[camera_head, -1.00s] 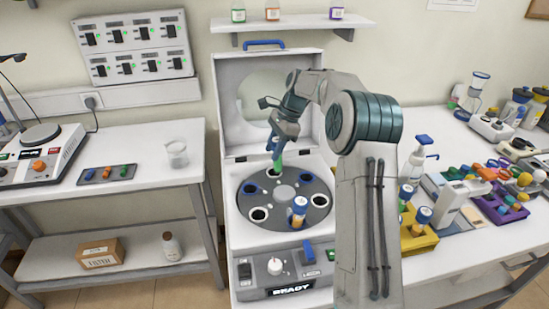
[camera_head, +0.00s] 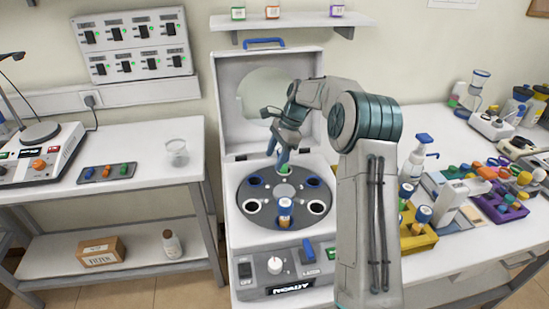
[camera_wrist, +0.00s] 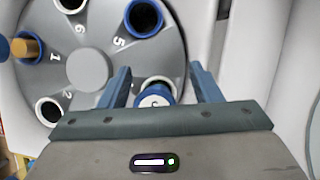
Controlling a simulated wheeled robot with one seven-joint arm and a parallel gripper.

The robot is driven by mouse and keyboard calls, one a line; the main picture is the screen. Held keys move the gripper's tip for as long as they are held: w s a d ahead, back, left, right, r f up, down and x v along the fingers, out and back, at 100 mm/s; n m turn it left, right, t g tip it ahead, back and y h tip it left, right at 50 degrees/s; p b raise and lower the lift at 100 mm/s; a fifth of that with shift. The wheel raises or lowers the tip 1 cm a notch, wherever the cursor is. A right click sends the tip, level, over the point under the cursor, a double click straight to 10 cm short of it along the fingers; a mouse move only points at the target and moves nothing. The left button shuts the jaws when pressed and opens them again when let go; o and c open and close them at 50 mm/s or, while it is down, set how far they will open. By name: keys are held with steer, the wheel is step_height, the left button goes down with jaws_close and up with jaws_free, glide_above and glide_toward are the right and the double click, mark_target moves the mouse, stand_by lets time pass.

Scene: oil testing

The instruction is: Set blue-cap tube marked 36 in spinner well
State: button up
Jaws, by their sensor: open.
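The spinner (camera_head: 240,206) stands open, its round grey rotor (camera_head: 284,191) showing wells with blue or white rims. My gripper (camera_head: 281,168) is at the back of the rotor with its fingers apart. In the wrist view, a blue-sided, white-topped tube cap (camera_wrist: 155,94) sits between my open fingers (camera_wrist: 160,88) at a rotor well. Its mark cannot be read, and the tube's body is hidden. A bit of green shows at the fingertips in the head view. Another blue-capped tube with an orange body (camera_head: 285,212) sits in the front well and also shows in the wrist view (camera_wrist: 27,47).
The raised spinner lid (camera_head: 229,85) stands behind my gripper. A yellow rack (camera_head: 416,238) with blue-capped tubes is on the right bench, with a purple rack (camera_head: 512,212) farther right. A glass beaker (camera_head: 176,153) stands on the left bench.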

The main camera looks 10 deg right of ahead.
steer(key=v, duration=1.1)
steer(key=shift+s+r, duration=0.15)
steer(key=shift+r, duration=0.05)
steer(key=s+a+r+n+t+h, duration=0.1)
steer(key=s+a+r+n, duration=0.15)
steer(key=s, duration=0.35)
steer(key=s+a+r+n+h, duration=0.1)
steer(key=s+n, duration=0.2)
steer(key=s, duration=0.4)
steer(key=s+a+r+n+t+h, duration=0.1)
steer(key=s+r+n, duration=0.15)
steer(key=s, duration=0.35)
steer(key=s+f+n+t, duration=0.1)
steer(key=s+f+n, duration=0.3)
steer(key=s, duration=0.5)
steer(key=s+f+n+t+h, duration=0.1)
steer(key=s+f+n, duration=0.3)
steer(key=s, duration=0.5)
steer(key=shift+s+d, duration=0.2)
steer(key=shift+d, duration=0.2)
